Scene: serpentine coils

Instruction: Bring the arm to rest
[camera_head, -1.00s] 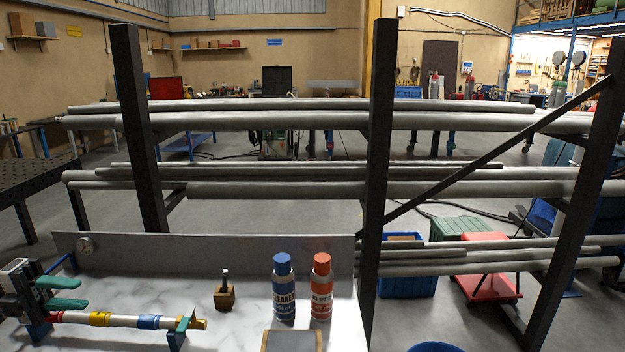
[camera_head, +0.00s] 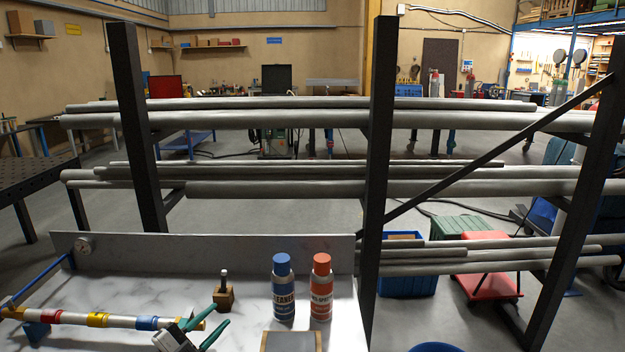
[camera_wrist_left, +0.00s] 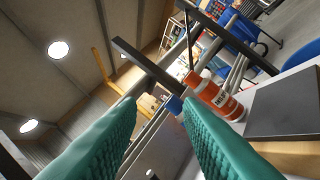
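My left gripper (camera_head: 207,326) is at the front of the white table (camera_head: 130,273), in front of the right end of a pipe with coloured bands (camera_head: 74,318). Its two green fingers are spread apart. In the left wrist view the fingers (camera_wrist_left: 160,108) also stand apart, with nothing gripped between them. The pipe lies roughly level across supports, with red, yellow and blue bands; my gripper hides part of its right end. Whether the gripper touches the pipe cannot be told. My right gripper is not in view.
A blue-capped bottle (camera_head: 284,292) and a red-capped bottle (camera_head: 321,290) stand right of my gripper. A small wooden block with a pin (camera_head: 223,293) stands behind it. A grey-topped board (camera_head: 291,342) lies at the front. A pipe rack (camera_head: 378,150) rises behind the table.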

